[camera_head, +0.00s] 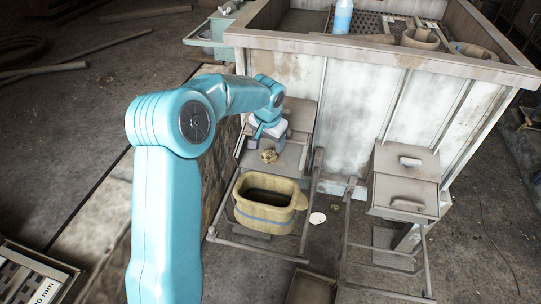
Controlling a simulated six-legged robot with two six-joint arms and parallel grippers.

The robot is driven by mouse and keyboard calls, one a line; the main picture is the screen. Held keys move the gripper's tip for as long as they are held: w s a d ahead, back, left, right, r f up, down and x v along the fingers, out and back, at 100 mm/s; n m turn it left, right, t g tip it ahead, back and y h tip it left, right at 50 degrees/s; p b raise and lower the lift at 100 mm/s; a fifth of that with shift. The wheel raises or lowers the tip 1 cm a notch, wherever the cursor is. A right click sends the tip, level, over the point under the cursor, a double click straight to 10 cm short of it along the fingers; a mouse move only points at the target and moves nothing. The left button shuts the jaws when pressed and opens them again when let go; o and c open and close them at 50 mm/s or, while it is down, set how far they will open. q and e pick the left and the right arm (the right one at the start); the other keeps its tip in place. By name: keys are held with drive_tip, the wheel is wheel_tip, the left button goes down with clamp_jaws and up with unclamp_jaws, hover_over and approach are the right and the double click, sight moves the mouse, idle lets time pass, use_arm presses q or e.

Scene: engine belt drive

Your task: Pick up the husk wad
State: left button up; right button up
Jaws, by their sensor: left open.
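A small tan, crumpled lump that looks like the husk wad (269,156) lies on a grey step-like plate (289,158) in front of the large metal bin. My left gripper (262,138) is just above and behind the wad, pointing down. It is open, and the wad is clear of its fingers as far as I can see. The fingers are small in the picture and partly hidden by the wrist. My right gripper is out of view.
A yellowish tub (262,221) with a dark inside stands in front of the wad. The large metal bin (345,115) rises behind. A grey box with handles (404,182) is at the right. A white round piece (317,218) lies on the floor.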

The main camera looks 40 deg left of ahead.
sight(269, 152)
use_arm(q)
drive_tip(key=x, duration=0.2)
drive_tip(key=shift+a+f, duration=0.15)
drive_tip(key=shift+f, duration=0.15)
drive_tip(key=x, duration=0.5)
drive_tip(key=shift+w+f+p, duration=0.25)
drive_tip(key=shift+f+p, duration=0.1)
drive_tip(key=shift+f, duration=0.05)
drive_tip(key=c, duration=0.8)
